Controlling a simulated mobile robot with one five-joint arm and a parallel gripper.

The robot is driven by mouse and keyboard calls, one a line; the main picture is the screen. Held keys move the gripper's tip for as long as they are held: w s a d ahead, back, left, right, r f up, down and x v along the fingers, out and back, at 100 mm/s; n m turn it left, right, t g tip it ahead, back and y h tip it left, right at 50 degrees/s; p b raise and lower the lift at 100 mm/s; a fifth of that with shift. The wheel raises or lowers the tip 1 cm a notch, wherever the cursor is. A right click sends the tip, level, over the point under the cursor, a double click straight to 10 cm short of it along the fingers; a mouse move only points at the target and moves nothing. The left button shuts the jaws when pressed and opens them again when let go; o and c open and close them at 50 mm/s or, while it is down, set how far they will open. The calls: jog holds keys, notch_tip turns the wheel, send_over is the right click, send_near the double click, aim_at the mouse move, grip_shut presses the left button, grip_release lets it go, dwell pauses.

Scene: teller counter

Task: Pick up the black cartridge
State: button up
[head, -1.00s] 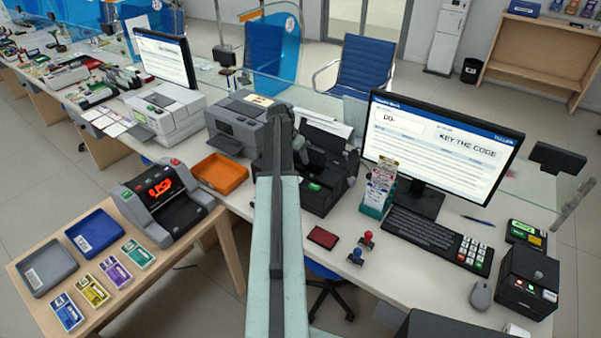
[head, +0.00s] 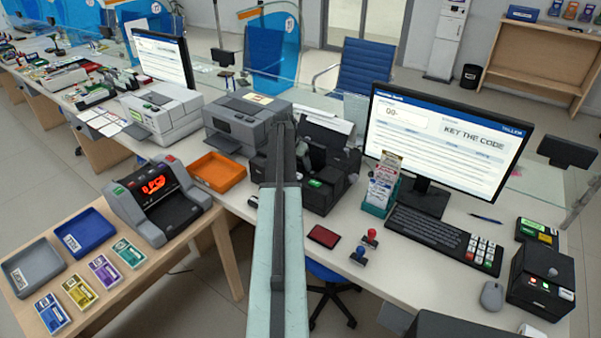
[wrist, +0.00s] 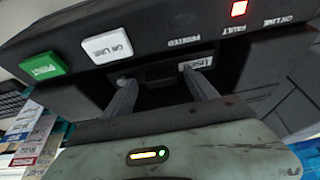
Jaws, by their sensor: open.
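My gripper (wrist: 156,80) is open in the wrist view, its two fingers reaching into a dark recess on the front of a black printer (wrist: 150,30). A dark part with a pale label (wrist: 197,62) sits in the recess near the right fingertip. It may be the black cartridge, but its outline is lost in shadow. I cannot tell whether the fingers touch it. In the head view the black printer (head: 325,190) stands left of the monitor, and my arm hides part of it and the fingertips.
The printer face has a green button (wrist: 43,67), a white button (wrist: 107,44) and a lit red lamp (wrist: 239,8). Right of the printer are a card holder (head: 382,185), a monitor (head: 445,140) and a keyboard (head: 430,232). An orange tray (head: 217,172) lies to the left.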

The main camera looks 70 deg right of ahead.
aim_at(299, 164)
grip_shut()
jog(key=shift+r, duration=0.2)
notch_tip(299, 164, up, 18)
jog(key=p, duration=1.8)
